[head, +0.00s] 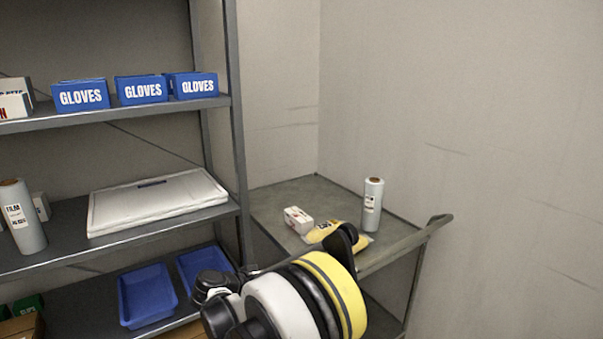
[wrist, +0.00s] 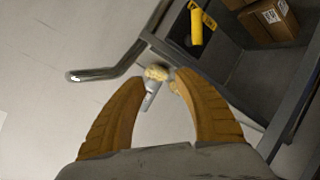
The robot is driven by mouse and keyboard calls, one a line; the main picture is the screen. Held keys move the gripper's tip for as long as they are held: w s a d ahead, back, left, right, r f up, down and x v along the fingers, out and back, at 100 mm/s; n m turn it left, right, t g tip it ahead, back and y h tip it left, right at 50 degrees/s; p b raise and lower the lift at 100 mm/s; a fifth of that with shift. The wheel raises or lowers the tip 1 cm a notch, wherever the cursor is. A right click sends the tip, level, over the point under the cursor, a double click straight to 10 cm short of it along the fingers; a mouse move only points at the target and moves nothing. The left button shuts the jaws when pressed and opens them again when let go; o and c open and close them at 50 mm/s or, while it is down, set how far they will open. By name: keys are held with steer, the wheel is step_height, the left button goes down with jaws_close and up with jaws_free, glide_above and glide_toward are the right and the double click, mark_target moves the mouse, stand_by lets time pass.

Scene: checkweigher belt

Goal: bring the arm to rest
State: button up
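My gripper (wrist: 164,82) shows in the wrist view as two curved orange fingers. Their tips are apart and I see nothing clamped between them. A pale beige and grey-white thing (wrist: 156,73) shows beyond the fingertips; what it is and how far away it lies I cannot tell. In the head view my arm's white and yellow joint fills the lower middle, in front of the cart, and my gripper cannot be made out there.
A grey cart (head: 285,190) in the corner bears a white box (head: 298,219), a yellow labelled item (head: 322,231) and a film roll (head: 373,194). A shelf rack (head: 238,130) at left holds blue glove boxes (head: 142,90), a white lid (head: 155,201) and blue trays (head: 147,295).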

steer(key=s+d+r+n+g+y, duration=0.1)
steer(key=s+d+r+y, duration=0.2)
steer(key=s+d+r, duration=0.5)
steer(key=s+d+r+n+g+y, duration=0.15)
steer(key=s+d+r, duration=0.35)
steer(key=d, duration=0.5)
steer(key=s+d+y, duration=0.2)
steer(key=s, duration=0.8)
steer(key=s+d+m+t+y, duration=0.1)
steer(key=s+d+y, duration=0.1)
steer(key=s, duration=0.8)
steer(key=shift+s+d+f+y, duration=0.3)
steer(key=shift+s+d+y, duration=0.1)
steer(key=shift+y, duration=0.45)
